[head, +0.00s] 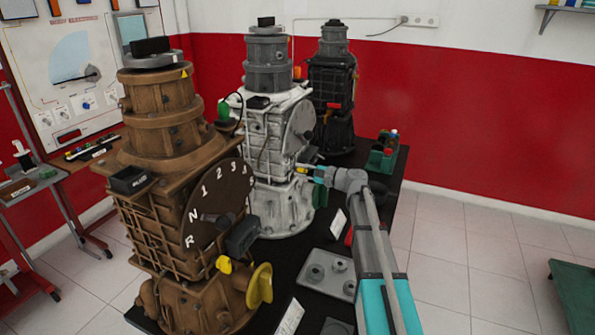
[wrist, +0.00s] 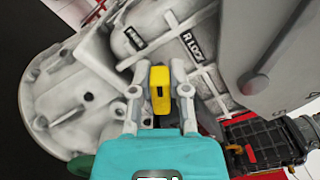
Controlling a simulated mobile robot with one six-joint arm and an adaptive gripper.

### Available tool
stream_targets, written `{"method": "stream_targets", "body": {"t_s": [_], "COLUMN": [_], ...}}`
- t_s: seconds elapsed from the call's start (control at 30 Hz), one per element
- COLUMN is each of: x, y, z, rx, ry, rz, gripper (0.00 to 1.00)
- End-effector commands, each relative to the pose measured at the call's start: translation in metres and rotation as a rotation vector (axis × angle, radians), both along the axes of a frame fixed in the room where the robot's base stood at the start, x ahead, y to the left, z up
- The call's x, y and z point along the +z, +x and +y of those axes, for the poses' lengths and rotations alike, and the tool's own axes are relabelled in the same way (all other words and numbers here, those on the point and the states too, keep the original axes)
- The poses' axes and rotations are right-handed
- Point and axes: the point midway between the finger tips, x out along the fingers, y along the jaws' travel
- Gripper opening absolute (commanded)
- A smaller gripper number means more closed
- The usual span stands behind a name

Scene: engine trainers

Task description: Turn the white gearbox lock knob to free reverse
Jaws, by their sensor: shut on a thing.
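The white gearbox (head: 268,152) stands in the middle of the bench and fills much of the wrist view (wrist: 60,88). Its lock knob is a small yellow block (wrist: 160,82) with a dark slot, near a label reading R LOCK (wrist: 193,48) and a second label that I cannot read surely. My gripper (wrist: 160,98) is shut on the yellow knob, with one finger on each side of it. In the head view, my gripper (head: 308,172) reaches the right side of the white gearbox, below its grey round plate (head: 300,128); the knob is mostly hidden there.
A brown gearbox (head: 165,125) with a numbered dial, a yellow knob (head: 224,264) and a yellow handwheel (head: 260,285) stands in front on the left. A black gearbox (head: 333,90) stands behind. A grey plate (head: 322,285) lies by my arm.

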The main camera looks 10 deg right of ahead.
Motion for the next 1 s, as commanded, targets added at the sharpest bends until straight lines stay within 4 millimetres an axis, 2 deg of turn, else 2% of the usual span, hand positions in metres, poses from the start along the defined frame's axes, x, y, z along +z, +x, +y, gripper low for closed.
{"method": "stream_targets", "body": {"t_s": [0.5, 1.0], "x": [-0.007, -0.0085], "y": [-0.0022, -0.0025], "z": [-0.0023, -0.0023], "rx": [-0.003, -0.003], "ry": [-0.249, -0.324], "rz": [-0.364, -0.474], "gripper": [0.0, 0.0]}}
